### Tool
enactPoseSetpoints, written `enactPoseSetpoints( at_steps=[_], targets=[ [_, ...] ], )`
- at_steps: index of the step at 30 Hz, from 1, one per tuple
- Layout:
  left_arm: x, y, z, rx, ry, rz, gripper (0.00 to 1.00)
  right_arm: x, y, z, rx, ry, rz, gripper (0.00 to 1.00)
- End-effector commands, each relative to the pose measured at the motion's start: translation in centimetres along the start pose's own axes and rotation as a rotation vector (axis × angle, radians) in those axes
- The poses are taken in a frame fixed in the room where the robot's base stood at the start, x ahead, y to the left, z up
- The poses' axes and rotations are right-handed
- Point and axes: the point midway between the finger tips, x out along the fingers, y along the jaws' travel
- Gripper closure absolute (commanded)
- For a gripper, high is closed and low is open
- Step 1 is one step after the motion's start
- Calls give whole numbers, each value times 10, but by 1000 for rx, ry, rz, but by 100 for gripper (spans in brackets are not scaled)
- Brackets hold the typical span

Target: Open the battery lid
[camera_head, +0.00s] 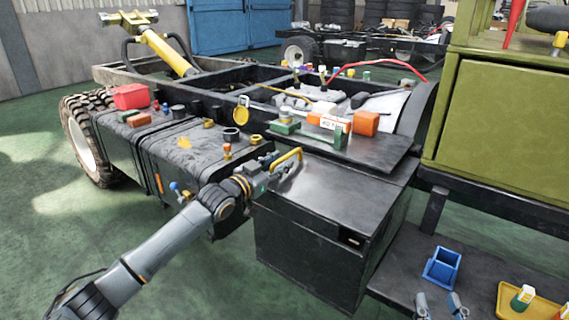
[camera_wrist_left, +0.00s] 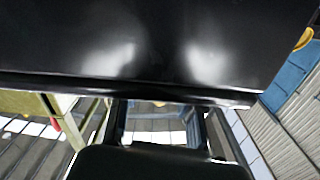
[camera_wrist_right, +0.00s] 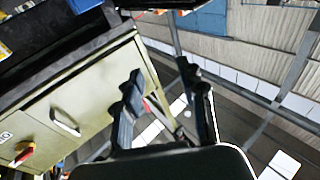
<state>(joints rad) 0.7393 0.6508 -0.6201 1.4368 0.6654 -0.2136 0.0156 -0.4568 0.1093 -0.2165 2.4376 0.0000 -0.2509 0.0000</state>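The battery box (camera_head: 305,250) is a dark box on the side of the chassis. Its flat black lid (camera_head: 335,195) looks closed in the head view. My left gripper (camera_head: 280,170) is at the lid's left edge, close to a yellow handle (camera_head: 287,157). In the left wrist view a glossy black panel (camera_wrist_left: 160,45) fills the top. The left fingers (camera_wrist_left: 160,125) stand apart below its edge, and their tips are hidden. My right gripper (camera_head: 440,304) is at the bottom right of the head view, away from the lid. Its fingers (camera_wrist_right: 165,90) are apart and empty.
A shelf behind the lid holds a green tool (camera_head: 310,132) and orange blocks (camera_head: 366,122). A blue holder (camera_head: 442,267) and yellow tray (camera_head: 515,305) lie at lower right. An olive cabinet (camera_head: 500,120) stands right. Small parts cover the tank (camera_head: 185,150) at left.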

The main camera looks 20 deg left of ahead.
Motion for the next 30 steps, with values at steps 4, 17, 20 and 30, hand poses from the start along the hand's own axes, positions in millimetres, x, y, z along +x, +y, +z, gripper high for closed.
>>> enactPoseSetpoints(
  at_steps=[4, 17, 20, 30],
  targets=[
    [16, 0, 0, -1, 2, 0, 64, 0, -3, -19, 3, 114, -6, 60],
    [27, 0, 0, -1, 0, 0, 64, -1, -5, -36, 6, 202, -10, 60],
    [27, 0, 0, -1, 0, 0, 71, -1, -5, -36, 6, 201, -10, 60],
    [27, 0, 0, -1, 0, 0, 100, -1, -4, -35, 6, 200, -10, 60]
  ],
)
